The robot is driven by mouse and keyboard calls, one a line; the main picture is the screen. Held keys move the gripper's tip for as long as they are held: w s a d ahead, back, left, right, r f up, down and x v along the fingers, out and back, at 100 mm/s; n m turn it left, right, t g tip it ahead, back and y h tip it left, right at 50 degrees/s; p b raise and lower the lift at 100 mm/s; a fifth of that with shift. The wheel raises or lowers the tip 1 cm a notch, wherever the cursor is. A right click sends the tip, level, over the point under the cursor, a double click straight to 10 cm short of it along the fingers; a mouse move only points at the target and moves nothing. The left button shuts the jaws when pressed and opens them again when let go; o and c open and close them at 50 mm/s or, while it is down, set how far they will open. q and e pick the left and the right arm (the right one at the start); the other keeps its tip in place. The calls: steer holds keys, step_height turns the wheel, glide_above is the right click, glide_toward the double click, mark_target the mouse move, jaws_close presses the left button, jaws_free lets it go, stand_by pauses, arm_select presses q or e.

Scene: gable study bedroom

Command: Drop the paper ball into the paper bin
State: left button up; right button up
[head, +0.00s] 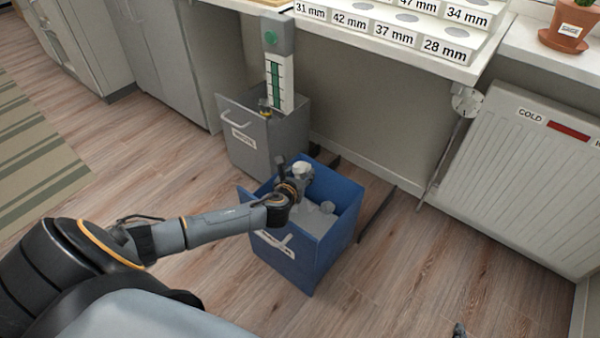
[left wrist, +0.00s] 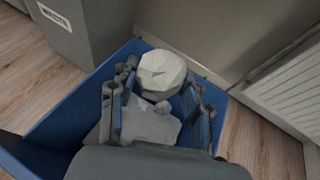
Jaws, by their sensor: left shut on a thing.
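The paper ball (left wrist: 162,73) is white and faceted. It sits between the fingers of my left gripper (left wrist: 160,90), which is shut on it. In the head view the paper ball (head: 302,168) and the left gripper (head: 292,182) are over the open blue bin (head: 340,225). The blue bin's wall (left wrist: 52,125) also shows in the left wrist view below the gripper. Pale crumpled pieces (head: 318,213) lie inside the blue bin.
A grey bin (head: 250,150) labelled WASTE (left wrist: 54,16) stands behind and left of the blue bin. A worktop (head: 440,62) with millimetre-labelled blocks overhangs behind. A radiator (head: 535,170) is at the right. Wooden floor lies free at front right.

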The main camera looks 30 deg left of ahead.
arm_select(q)
steer(key=shift+f+b, duration=1.3)
steer(key=shift+f, duration=0.1)
arm_select(e)
steer(key=w+a+r+t+y, duration=0.1)
steer(key=w+r+t, duration=0.2)
steer(key=r, duration=0.3)
steer(key=w+a+r+t+y, duration=0.1)
steer(key=w+a+r+t, duration=0.1)
steer(key=r+t, duration=0.3)
steer(key=shift+w+a+r+y, duration=0.2)
steer(key=shift+w+r+y, duration=0.2)
steer(key=shift+r, duration=0.3)
arm_select(q)
steer(key=o, duration=0.9)
steer(key=shift+s, duration=0.15)
steer(key=v, duration=1.1)
steer(key=shift+s, duration=0.3)
steer(key=shift+d, duration=0.2)
